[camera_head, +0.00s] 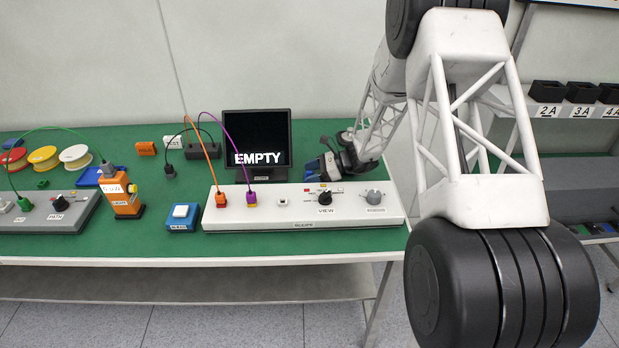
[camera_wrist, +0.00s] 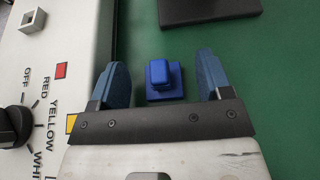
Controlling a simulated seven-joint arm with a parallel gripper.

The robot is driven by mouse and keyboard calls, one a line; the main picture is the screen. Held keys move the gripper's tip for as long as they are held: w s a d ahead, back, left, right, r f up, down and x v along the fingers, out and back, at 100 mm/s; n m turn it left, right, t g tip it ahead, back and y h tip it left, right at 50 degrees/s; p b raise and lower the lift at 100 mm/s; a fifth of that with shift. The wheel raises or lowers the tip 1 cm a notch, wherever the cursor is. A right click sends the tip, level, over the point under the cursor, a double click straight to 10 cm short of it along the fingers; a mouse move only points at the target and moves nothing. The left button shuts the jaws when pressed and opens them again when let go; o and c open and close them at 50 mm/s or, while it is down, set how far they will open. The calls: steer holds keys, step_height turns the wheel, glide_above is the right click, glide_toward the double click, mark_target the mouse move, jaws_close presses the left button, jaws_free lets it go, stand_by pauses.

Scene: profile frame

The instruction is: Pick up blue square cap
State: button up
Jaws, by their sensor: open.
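A blue square cap (camera_wrist: 164,80) with a raised square knob sits on the green tabletop in the wrist view. It lies between the two blue fingers of my gripper (camera_wrist: 163,66), with a gap on each side. My gripper is open and empty. In the head view, my gripper (camera_head: 322,166) is low over the table behind the white scope panel, right of the black screen. I cannot make out the cap there; my gripper or the panel seems to hide it.
The white scope panel (camera_head: 222,220) with knobs lies close to my left finger in the wrist view. The black screen (camera_head: 257,137) reading EMPTY stands near. A blue block with a white button (camera_head: 181,214) and an orange tester (camera_head: 122,197) stand further left.

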steer(key=shift+a+f, duration=0.25)
steer(key=shift+a, duration=0.35)
steer(key=shift+c, duration=0.3)
steer(key=c, duration=0.9)
